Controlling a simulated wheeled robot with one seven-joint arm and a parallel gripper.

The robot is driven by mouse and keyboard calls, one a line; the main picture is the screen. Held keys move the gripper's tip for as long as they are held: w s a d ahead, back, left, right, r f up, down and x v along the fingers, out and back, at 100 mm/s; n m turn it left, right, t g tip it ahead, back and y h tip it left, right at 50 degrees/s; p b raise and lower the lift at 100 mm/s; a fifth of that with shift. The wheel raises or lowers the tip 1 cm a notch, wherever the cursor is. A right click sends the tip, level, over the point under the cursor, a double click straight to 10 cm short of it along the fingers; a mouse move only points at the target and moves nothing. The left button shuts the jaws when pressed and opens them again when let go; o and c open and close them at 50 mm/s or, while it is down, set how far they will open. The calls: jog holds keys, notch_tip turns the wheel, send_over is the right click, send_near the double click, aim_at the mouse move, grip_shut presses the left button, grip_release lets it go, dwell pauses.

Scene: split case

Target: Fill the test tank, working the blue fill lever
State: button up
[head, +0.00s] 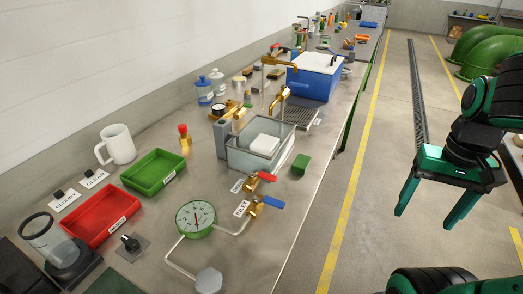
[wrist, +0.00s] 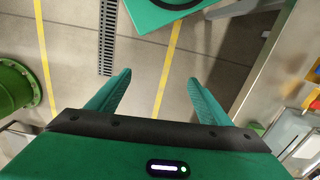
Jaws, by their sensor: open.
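The blue fill lever (head: 273,202) sits on a brass valve near the front edge of the steel bench, with a label beside it. A second brass valve with a red lever (head: 267,177) is just behind it. The clear test tank (head: 261,150) stands behind the valves with a white block (head: 264,145) inside; I cannot tell its water level. A green-rimmed dial gauge (head: 196,217) is joined by pipe to the valves. My gripper (head: 427,220) is open and empty, out over the floor to the right of the bench. It also shows open in the wrist view (wrist: 158,82).
Green tray (head: 154,172), red tray (head: 101,212), white mug (head: 117,144) and a black knob (head: 130,243) are on the bench's left. A green block (head: 301,164) lies right of the tank. A blue cooler (head: 314,77) stands farther back. The floor between bench and gripper is clear.

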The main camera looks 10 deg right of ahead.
aim_at(291, 84)
jog(key=shift+c, duration=0.6)
